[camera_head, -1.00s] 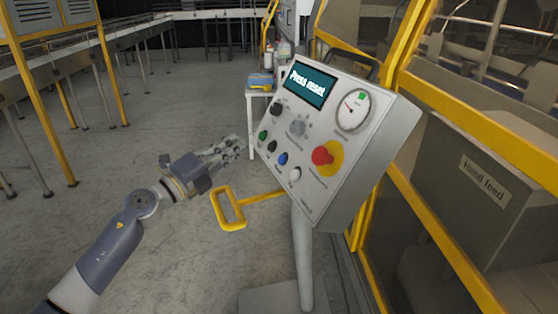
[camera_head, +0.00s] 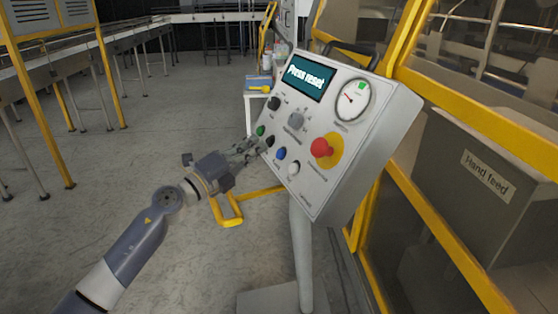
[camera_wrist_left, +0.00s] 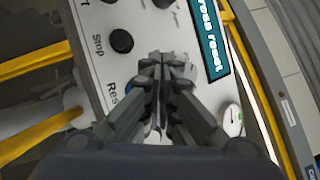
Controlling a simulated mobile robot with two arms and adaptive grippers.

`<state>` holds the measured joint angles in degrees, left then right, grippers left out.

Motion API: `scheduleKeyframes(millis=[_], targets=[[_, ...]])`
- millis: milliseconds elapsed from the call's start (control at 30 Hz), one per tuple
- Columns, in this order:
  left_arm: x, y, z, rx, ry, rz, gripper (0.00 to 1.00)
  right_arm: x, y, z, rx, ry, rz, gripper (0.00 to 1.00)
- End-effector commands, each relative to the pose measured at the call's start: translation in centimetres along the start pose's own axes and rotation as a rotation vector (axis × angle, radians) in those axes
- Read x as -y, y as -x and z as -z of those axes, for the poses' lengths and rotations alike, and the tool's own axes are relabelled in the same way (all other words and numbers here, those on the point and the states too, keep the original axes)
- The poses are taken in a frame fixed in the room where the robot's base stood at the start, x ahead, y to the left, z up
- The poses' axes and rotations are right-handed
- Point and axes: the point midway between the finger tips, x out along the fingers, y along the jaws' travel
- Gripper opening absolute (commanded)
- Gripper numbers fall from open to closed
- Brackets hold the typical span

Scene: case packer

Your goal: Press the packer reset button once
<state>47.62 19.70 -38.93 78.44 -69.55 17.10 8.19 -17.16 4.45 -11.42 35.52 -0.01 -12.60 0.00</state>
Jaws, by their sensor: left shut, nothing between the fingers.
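The control panel (camera_head: 310,182) is a tilted white box on a post. Its blue button (camera_head: 281,153) sits in the lower row between a black and a white button. In the left wrist view, a label starting "Res" is beside the mostly hidden blue button (camera_wrist_left: 129,88). My left gripper (camera_head: 258,146) is shut and empty at the panel's left edge, its tips near the black button (camera_head: 269,141). In the left wrist view the closed fingers (camera_wrist_left: 163,62) point at the panel and cover part of it. I cannot tell whether they touch it. The right gripper is out of view.
The panel screen (camera_head: 306,83) reads "Press reset". A red emergency knob (camera_head: 321,148) and a gauge (camera_head: 352,101) are on the right.

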Motion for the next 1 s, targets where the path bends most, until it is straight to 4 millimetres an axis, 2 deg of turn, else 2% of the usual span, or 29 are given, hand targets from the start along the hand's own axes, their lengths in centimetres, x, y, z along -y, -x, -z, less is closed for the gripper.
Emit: scheduleKeyframes(millis=[100, 300, 1000], targets=[[-0.8, -0.9, 0.7, 0.001, 0.002, 0.001, 0.00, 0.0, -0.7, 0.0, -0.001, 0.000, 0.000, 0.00], [-1.2, -1.7, 1.1, 0.002, 0.001, 0.001, 0.00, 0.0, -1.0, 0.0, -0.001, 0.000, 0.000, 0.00], [-1.3, -1.8, 1.2, 0.002, 0.001, 0.000, 0.00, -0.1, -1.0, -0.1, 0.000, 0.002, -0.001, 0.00]])
